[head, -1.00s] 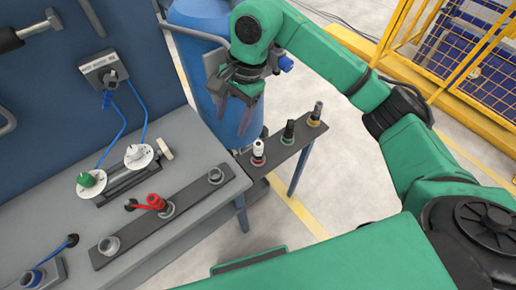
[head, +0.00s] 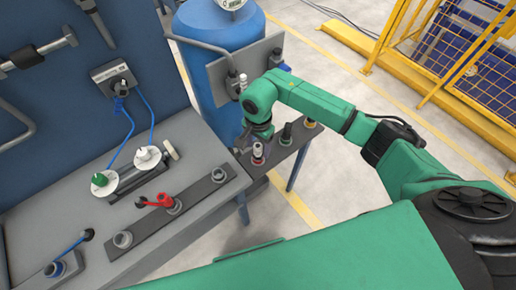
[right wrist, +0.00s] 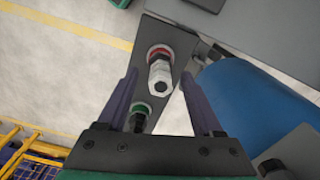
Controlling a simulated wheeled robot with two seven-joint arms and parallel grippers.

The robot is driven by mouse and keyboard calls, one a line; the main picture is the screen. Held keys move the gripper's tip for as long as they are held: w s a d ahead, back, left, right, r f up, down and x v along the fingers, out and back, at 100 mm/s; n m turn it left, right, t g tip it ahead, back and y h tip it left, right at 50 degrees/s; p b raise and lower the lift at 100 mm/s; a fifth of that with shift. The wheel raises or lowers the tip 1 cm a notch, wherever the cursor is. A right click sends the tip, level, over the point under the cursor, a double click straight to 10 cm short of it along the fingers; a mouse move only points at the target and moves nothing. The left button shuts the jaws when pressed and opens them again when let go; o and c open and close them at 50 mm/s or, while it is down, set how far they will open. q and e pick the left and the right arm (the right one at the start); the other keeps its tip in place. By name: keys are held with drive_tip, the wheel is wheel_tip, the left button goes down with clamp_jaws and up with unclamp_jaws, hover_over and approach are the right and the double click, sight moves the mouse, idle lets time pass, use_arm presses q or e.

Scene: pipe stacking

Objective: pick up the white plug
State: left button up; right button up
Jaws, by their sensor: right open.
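The white plug (head: 258,153) stands upright on the small dark shelf (head: 274,166), at its near left end. In the right wrist view the white plug (right wrist: 160,78) stands between the two fingertips, with a red ring at its base. My right gripper (head: 241,150) is low over the shelf, just left of and beside the plug. In the right wrist view its fingers (right wrist: 158,76) are spread apart, one on each side of the plug, with visible gaps. My left gripper is not in view.
A green plug (head: 286,134) and a dark plug with an orange ring (head: 310,122) stand farther along the shelf. A blue tank (head: 215,60) is behind. A yellow cage (head: 465,65) stands at right.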

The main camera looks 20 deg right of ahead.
clamp_jaws()
idle(1.4)
